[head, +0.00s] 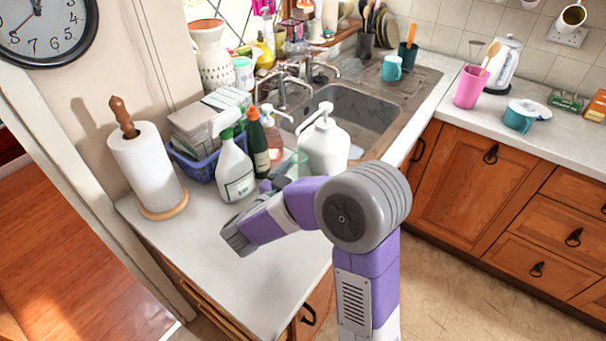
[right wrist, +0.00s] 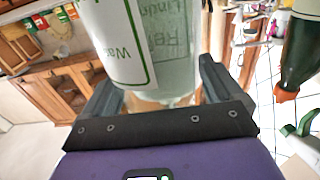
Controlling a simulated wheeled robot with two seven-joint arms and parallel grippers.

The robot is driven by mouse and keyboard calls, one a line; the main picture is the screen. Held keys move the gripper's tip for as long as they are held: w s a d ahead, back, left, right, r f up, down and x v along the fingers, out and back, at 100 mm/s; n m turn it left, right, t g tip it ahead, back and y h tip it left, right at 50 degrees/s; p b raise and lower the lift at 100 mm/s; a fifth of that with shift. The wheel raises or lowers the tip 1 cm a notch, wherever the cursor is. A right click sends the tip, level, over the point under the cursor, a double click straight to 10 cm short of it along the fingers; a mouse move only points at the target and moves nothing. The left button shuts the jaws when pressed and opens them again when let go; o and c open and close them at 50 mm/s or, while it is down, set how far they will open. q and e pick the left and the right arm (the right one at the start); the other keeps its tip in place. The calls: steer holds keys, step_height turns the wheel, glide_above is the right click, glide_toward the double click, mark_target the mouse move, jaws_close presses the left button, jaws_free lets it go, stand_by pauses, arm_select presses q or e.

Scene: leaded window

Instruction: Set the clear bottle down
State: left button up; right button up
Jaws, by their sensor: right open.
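The clear bottle (right wrist: 165,45), with a green-edged label and print on it, is between the fingers of my right gripper (right wrist: 160,88) in the right wrist view. The fingers are open, one on each side of it; I cannot tell whether either touches it. In the head view, my right gripper (head: 274,186) is over the counter, largely hidden by my own wrist. A small part of the clear bottle (head: 297,164) shows behind it; its base is hidden, so its contact with the counter cannot be seen. My left gripper is in neither view.
A white spray bottle (head: 234,172), a dark green bottle (head: 253,146) and a white pump bottle (head: 325,147) crowd close around. A paper towel roll (head: 148,168) stands left and the sink (head: 360,110) lies behind. The counter's front-left (head: 205,262) is bare.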

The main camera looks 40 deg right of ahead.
steer(key=p+v, duration=0.1)
steer(key=v, duration=1.1)
steer(key=shift+r, duration=0.1)
